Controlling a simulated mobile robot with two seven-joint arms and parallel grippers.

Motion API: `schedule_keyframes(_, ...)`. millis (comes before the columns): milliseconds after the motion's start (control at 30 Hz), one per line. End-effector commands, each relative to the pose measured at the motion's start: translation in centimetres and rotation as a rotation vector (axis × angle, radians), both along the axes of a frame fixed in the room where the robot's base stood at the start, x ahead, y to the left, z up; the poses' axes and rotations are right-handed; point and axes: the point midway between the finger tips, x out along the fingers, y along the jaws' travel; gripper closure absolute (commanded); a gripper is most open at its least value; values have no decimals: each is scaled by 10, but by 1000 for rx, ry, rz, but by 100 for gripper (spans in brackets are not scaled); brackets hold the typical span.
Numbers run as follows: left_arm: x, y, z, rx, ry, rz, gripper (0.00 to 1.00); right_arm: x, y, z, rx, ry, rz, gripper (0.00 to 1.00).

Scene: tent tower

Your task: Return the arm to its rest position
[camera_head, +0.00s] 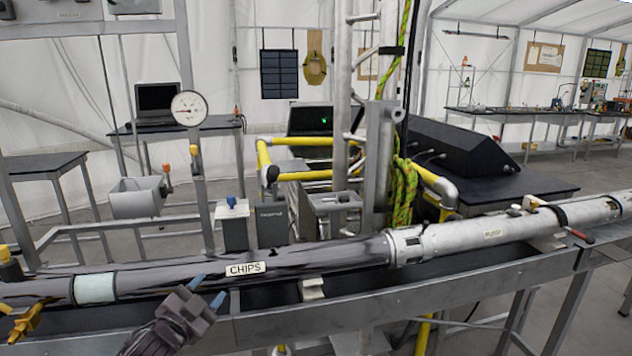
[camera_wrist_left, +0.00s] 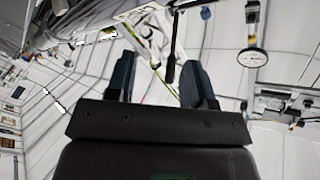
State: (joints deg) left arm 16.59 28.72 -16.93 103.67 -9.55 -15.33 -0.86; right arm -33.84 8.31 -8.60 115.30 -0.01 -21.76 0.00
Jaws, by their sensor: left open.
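My left gripper (camera_head: 207,291) comes in from the bottom of the head view, its two blue-tipped fingers apart and empty. It is in front of the long grey pipe (camera_head: 345,256) with the "CHIPS" label, close to its near side; I cannot tell if it touches. In the left wrist view the fingers (camera_wrist_left: 157,78) are spread with nothing between them. My right gripper is not in view.
Yellow railing (camera_head: 300,141) and a steel tower stand at the centre. Tables with laptops are farther back.

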Motion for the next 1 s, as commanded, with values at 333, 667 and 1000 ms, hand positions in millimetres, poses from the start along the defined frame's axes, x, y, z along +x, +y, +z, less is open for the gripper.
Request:
schedule_keyframes(333, -118, 18, -117, -323, 339, 148, 52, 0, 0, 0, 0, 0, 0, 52)
schedule_keyframes(667, -243, 41, -202, -481, 552, 333, 52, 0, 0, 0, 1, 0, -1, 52)
schedule_keyframes(1000, -332, 51, -254, -510, 706, 452, 52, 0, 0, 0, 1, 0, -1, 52)
